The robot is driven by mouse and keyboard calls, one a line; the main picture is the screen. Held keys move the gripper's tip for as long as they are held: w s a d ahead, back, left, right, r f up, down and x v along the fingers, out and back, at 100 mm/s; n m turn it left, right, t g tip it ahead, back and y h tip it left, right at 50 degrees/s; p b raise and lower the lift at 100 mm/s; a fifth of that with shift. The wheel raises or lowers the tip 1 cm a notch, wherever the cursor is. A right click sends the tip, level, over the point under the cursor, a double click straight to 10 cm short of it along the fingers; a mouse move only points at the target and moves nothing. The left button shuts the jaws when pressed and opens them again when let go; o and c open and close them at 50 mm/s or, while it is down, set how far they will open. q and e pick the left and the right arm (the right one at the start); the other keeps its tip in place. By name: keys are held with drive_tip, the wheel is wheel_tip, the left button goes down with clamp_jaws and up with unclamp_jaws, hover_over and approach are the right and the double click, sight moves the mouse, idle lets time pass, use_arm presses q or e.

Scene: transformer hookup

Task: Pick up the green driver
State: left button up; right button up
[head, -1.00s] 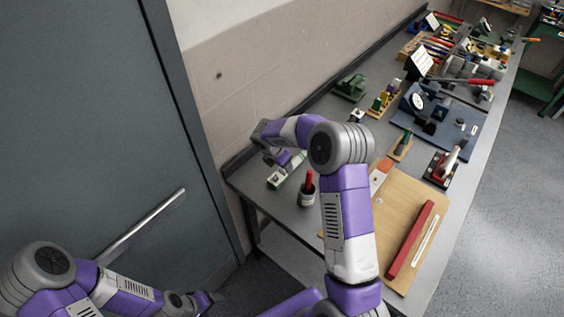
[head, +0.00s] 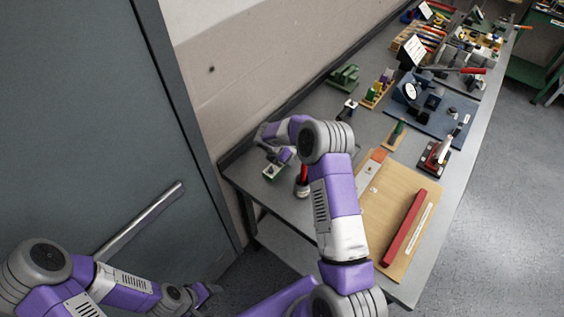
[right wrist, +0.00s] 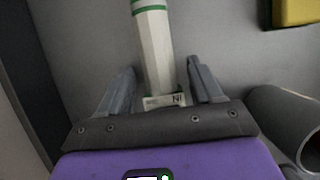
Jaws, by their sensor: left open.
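A green-handled tool (head: 397,132), which looks like a driver, lies on a small wooden holder in the middle of the bench, away from both grippers. My right gripper (head: 284,157) is low over the bench's near left end, partly hidden by its own arm. In the right wrist view its two fingers (right wrist: 160,88) are apart, one on each side of a white faceted bar with green bands (right wrist: 154,45) and a small label at its end. Gaps show beside the bar. My left gripper (head: 208,292) is open and empty, off the bench at the lower left.
A cup with a red-handled thing (head: 303,178) stands close to my right arm. A wooden board (head: 375,205) carries a long red bar (head: 404,228). A blue plate (head: 440,118) with devices lies farther back. A wall and door border the left.

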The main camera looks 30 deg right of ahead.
clamp_jaws()
drive_tip(key=shift+w+r, duration=0.1)
drive_tip(key=shift+r, duration=0.35)
wheel_tip(320, 180, up, 9)
drive_tip(key=shift+r, duration=0.15)
